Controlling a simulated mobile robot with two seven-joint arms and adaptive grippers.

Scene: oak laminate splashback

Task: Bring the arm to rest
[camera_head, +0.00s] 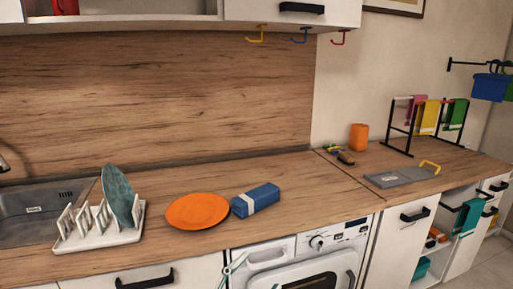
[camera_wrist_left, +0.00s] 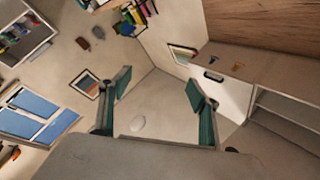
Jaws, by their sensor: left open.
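My left gripper (camera_wrist_left: 158,90) shows in the left wrist view with its two teal-padded fingers spread wide apart. Nothing is between the fingers, so it is open and empty. My right gripper is in neither view.
The wooden worktop (camera_head: 310,205) holds a white rack (camera_head: 98,235) with a teal plate (camera_head: 117,195), an orange plate (camera_head: 197,210), a blue box (camera_head: 256,200) and a grey board (camera_head: 398,177). A sink (camera_head: 40,217) is at left. Upper cabinets (camera_head: 285,14) overhang.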

